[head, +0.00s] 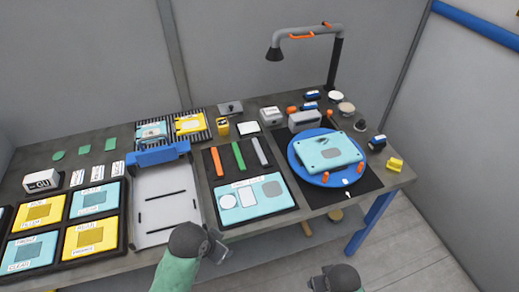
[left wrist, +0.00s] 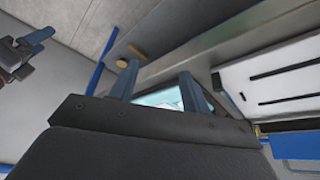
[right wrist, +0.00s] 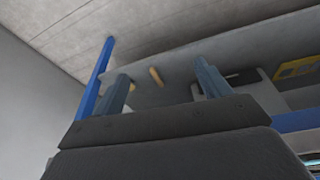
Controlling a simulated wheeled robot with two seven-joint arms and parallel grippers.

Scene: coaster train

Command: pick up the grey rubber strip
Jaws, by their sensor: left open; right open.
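The grey rubber strip (head: 262,151) lies on the dark mat in the middle of the table, at the right end of a row with a green strip (head: 238,155) and an orange strip (head: 217,161). My left gripper (head: 222,250) is at the table's front edge, below and left of the strips. In the left wrist view its two fingers (left wrist: 155,85) stand apart with nothing between them. My right gripper (head: 318,280) is low in front of the table, well away from the strip. In the right wrist view its fingers (right wrist: 163,92) are apart and empty.
A white tray (head: 180,225) with a blue bar lies left of the strips. A teal panel (head: 235,213) lies in front of them. A blue round turntable (head: 305,176) with a teal plate (head: 328,151) stands to the right, under a lamp arm (head: 335,70).

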